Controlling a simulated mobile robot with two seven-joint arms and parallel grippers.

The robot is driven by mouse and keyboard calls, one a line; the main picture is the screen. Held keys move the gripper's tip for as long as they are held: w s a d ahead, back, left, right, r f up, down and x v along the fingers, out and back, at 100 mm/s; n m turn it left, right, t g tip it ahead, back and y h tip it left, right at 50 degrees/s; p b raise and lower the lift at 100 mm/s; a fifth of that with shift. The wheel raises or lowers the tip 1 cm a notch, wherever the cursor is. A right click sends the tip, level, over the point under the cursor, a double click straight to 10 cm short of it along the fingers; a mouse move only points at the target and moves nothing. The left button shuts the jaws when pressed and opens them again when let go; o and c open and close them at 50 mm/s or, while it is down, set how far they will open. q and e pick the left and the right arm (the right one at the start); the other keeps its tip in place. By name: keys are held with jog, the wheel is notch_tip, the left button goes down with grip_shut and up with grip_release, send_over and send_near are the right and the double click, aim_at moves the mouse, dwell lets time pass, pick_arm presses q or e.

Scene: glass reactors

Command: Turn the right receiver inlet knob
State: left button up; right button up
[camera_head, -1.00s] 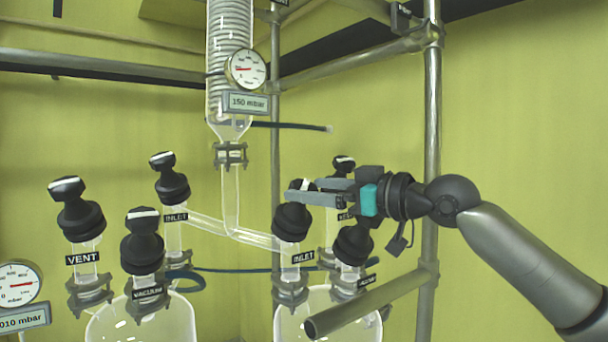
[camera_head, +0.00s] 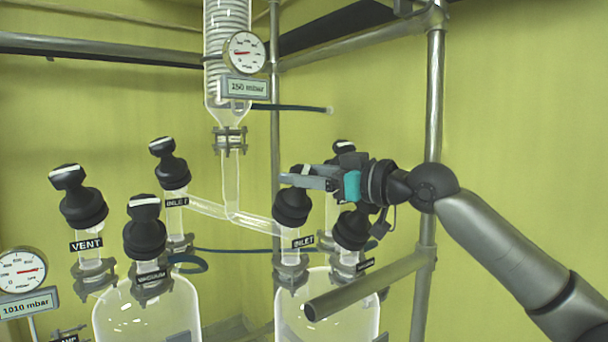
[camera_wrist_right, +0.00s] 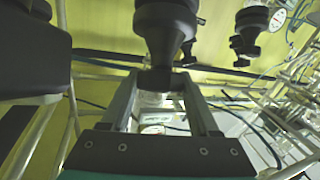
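The right receiver inlet knob (camera_head: 292,207) is black, on a glass neck with an INLET label above the right receiver (camera_head: 345,318). My right gripper (camera_head: 308,176) reaches in from the right at the knob's top, its fingers pointing left and partly hiding the handle. In the right wrist view a black knob (camera_wrist_right: 166,25) fills the upper middle. Its narrow end lies between the tips of my right gripper (camera_wrist_right: 162,82). The fingers are apart; whether they touch the knob I cannot tell. My left gripper is not in view.
Another black knob (camera_head: 352,229) stands close below my right gripper. A metal rail (camera_head: 370,285) crosses in front of the right receiver, and an upright post (camera_head: 428,150) stands behind my arm. The left receiver (camera_head: 148,312) carries vent, vacuum and inlet knobs.

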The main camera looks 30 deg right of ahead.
jog(key=c, duration=0.8)
jog(key=shift+m+t+h, duration=0.3)
jog(key=shift+m+h, duration=0.4)
jog(key=shift+m, duration=0.1)
jog(key=o, duration=1.4)
